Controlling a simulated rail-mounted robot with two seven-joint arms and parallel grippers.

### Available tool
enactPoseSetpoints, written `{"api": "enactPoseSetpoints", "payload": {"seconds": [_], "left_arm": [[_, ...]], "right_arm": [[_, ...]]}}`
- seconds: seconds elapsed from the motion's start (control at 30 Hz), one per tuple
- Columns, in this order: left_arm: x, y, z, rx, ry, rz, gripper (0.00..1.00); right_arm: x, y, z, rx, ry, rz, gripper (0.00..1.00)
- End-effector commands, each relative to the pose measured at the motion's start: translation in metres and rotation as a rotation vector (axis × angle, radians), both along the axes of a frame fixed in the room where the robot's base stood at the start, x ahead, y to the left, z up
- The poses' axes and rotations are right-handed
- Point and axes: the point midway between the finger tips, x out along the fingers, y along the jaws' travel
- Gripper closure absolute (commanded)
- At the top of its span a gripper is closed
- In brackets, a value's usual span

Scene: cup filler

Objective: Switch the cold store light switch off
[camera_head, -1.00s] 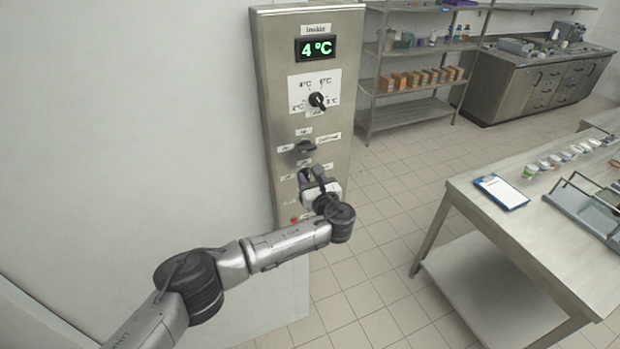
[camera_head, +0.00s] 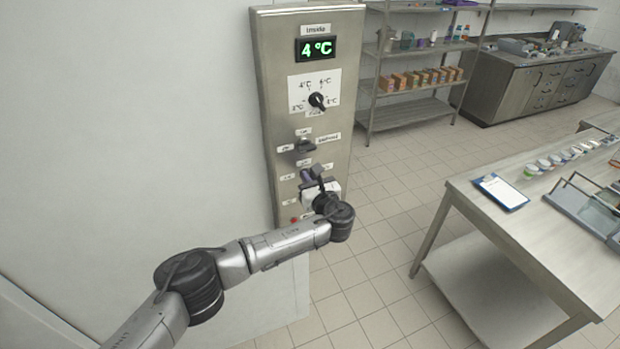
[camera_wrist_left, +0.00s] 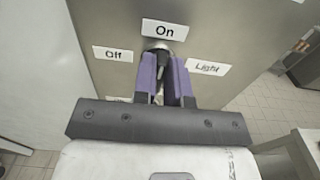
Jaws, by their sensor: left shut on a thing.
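The cold store light switch (camera_wrist_left: 162,50) is a dark knob on the steel panel (camera_head: 345,60). In the left wrist view, labels reading "On" (camera_wrist_left: 164,29), "Off" (camera_wrist_left: 112,54) and "Light" (camera_wrist_left: 208,67) stand above, left and right of it. My left gripper (camera_wrist_left: 166,72) has its purple fingers shut on the knob, which they largely hide. The knob's exact angle is hard to tell. In the head view my left gripper (camera_head: 312,177) is at the panel's lower part. My right gripper does not show.
Above on the panel are another black knob (camera_head: 305,146), a temperature dial (camera_head: 317,100) and a green 4 °C display (camera_head: 317,48). A red button (camera_head: 294,219) sits below left. A steel table (camera_head: 470,200) with a clipboard (camera_head: 501,192) stands right; floor between is clear.

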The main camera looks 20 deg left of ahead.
Motion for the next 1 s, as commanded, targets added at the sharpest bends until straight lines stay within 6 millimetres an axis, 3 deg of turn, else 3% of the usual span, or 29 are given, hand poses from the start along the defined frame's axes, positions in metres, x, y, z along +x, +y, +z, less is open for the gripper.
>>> {"api": "enactPoseSetpoints", "payload": {"seconds": [0.37, 1.0], "left_arm": [[-0.001, 0.001, -0.001, -0.108, -0.096, 0.001, 1.0], [-0.006, 0.005, -0.006, -0.552, -0.503, 0.001, 1.0]], "right_arm": [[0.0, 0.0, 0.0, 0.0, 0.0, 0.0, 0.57], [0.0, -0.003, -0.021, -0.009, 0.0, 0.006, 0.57]]}}
